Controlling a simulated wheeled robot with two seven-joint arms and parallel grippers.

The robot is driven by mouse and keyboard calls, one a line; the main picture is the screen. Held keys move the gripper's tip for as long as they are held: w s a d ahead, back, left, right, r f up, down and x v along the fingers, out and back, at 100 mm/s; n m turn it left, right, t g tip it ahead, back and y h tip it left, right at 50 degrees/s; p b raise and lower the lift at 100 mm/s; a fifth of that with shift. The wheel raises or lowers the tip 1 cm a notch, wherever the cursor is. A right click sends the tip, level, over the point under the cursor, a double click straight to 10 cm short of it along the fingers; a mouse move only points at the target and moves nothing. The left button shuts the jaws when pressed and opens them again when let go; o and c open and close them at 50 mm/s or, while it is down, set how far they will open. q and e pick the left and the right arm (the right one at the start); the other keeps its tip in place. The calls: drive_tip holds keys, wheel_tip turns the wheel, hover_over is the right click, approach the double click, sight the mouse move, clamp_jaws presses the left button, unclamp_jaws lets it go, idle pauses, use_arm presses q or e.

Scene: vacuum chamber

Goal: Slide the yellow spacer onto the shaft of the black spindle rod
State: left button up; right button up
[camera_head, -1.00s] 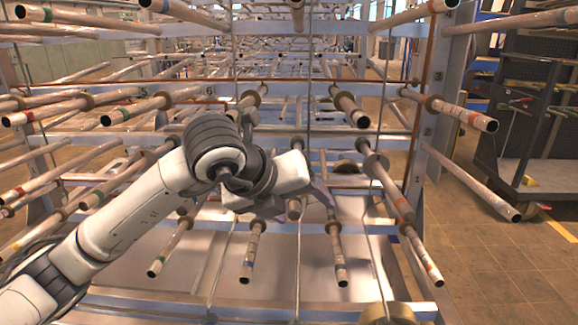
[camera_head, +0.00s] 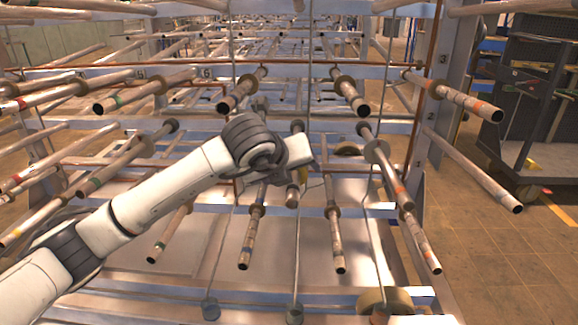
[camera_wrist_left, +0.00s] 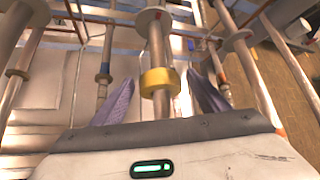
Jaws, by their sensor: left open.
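The yellow spacer (camera_wrist_left: 160,82) is a short ring in the left wrist view. It appears to sit around the shaft of a spindle rod (camera_wrist_left: 156,48), whose shaft shows above and below it. A pale flange is on that rod farther up. My left gripper (camera_wrist_left: 162,88) is open, with one purple-grey finger on each side of the spacer and a visible gap to each. In the head view a bit of yellow (camera_head: 303,174) shows beside my left wrist, by a rod end (camera_head: 292,196). My fingers are mostly hidden there. My right gripper is not in view.
Several long flanged rods stick out toward me around the arm, such as one at the right (camera_head: 388,172) and one below (camera_head: 336,235). A metal rack (camera_head: 425,140) carries them. A dark tool cart (camera_head: 520,100) stands at the far right, with open floor (camera_head: 500,255) before it.

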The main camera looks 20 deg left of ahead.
use_arm(q)
drive_tip(key=shift+w+f, duration=0.15)
drive_tip(key=shift+w, duration=0.05)
drive_tip(key=c, duration=1.2)
drive_tip(key=shift+w+a+f+b, duration=0.1)
drive_tip(key=shift+w+a+b, duration=0.15)
drive_tip(key=shift+w, duration=0.5)
drive_tip(key=shift+w+a+f+b, duration=0.15)
drive_tip(key=shift+w+b, duration=0.25)
drive_tip(key=shift+w, duration=0.35)
drive_tip(key=shift+w+a+r+b, duration=0.1)
drive_tip(key=shift+w+a+b, duration=0.15)
drive_tip(key=shift+w, duration=0.5)
drive_tip(key=shift+w+a+f+b, duration=0.1)
drive_tip(key=shift+w+a+b, duration=0.2)
drive_tip(key=shift+w, duration=0.7)
drive_tip(key=shift+w+a+f+b, duration=0.15)
drive_tip(key=shift+w+a, duration=0.1)
drive_tip(key=shift+w, duration=0.75)
drive_tip(key=o, duration=1.2)
drive_tip(key=shift+s, duration=0.1)
